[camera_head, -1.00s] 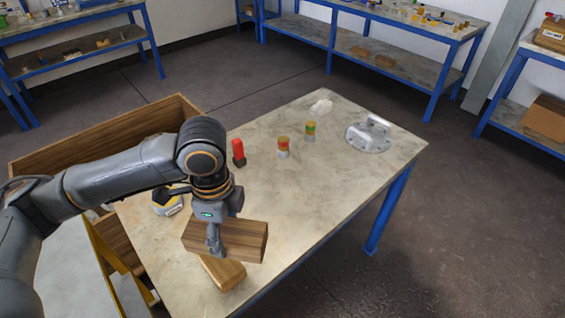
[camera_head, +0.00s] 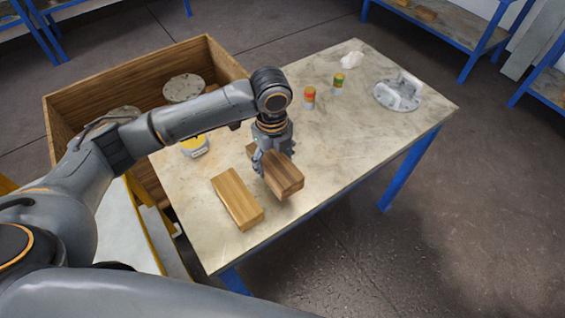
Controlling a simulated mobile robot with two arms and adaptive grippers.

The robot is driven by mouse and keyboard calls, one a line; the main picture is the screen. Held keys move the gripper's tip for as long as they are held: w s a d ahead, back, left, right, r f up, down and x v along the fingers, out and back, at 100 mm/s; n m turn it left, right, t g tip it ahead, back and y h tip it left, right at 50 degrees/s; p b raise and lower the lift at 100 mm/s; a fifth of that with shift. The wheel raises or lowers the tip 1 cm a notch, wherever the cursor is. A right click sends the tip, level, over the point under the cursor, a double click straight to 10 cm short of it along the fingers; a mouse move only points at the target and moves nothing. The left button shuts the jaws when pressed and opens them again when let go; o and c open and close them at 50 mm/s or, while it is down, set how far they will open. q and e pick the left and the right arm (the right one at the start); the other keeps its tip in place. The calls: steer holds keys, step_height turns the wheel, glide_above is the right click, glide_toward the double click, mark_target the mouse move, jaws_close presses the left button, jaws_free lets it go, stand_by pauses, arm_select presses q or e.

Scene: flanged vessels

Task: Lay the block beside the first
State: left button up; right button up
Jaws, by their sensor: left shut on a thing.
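One wooden block (camera_head: 238,199) lies flat on the worktable near its front left edge. My left gripper (camera_head: 262,168) is shut on a second, darker wooden block (camera_head: 284,176), to the right of the first. The two blocks are apart in the picture. I cannot tell whether the held block touches the tabletop. Part of the held block is hidden behind the gripper fingers. My right gripper is not in view.
A large wooden crate (camera_head: 75,108) with round flanged pieces is at left.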

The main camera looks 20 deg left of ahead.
mark_target(282, 161)
arm_select(q)
steer(key=w+f, duration=0.2)
steer(key=f, duration=0.1)
steer(key=w+f, duration=0.1)
steer(key=shift+w+d+f, duration=0.3)
steer(key=shift+d, duration=0.1)
step_height(282, 161, down, 2)
steer(key=shift+f+p, duration=0.1)
steer(key=shift+p, duration=0.6)
steer(key=shift+f, duration=0.45)
steer(key=shift+f, duration=0.1)
steer(key=o, duration=1.4)
steer(key=shift+f, duration=0.1)
step_height(282, 161, up, 12)
steer(key=shift+r+b, duration=0.2)
steer(key=shift+b, duration=0.75)
